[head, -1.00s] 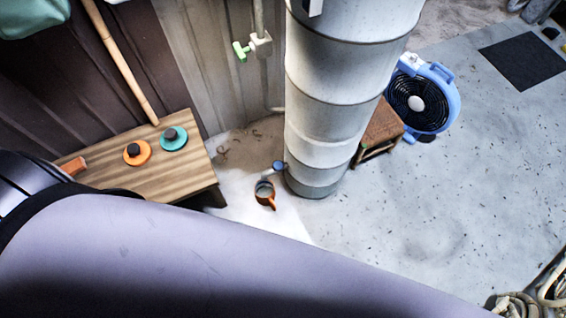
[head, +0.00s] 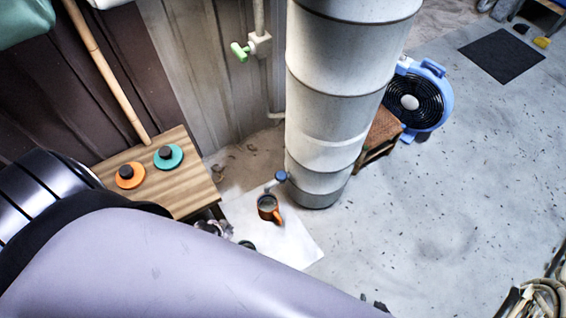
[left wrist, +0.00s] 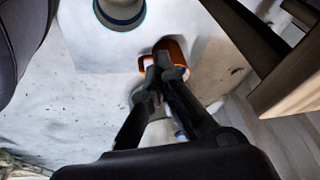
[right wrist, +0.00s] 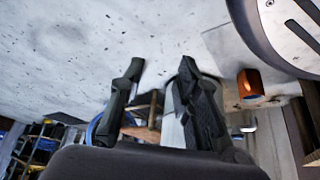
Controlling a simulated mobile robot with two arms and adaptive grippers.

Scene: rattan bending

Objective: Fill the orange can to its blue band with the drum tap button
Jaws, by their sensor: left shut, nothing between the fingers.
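The orange can (head: 277,214) stands on a white sheet (head: 293,243), below a small blue tap (head: 280,176) low on the left of the pale drum (head: 330,135). Its opening faces up; I cannot read the fill level or see the blue band. In the left wrist view my left gripper (left wrist: 158,74) is shut and empty, its tips overlapping the orange can (left wrist: 176,47); contact is unclear. My right gripper (right wrist: 160,68) is open and empty, with the orange can (right wrist: 250,86) off to its right. Only dark tips of the right gripper (head: 373,305) show in the head view.
A wooden bench (head: 190,195) at left carries an orange disc (head: 130,180) and a teal disc (head: 168,160). A blue fan (head: 425,100) and a brown stool (head: 382,135) stand right of the drum. The floor (head: 450,200) at right is mostly clear.

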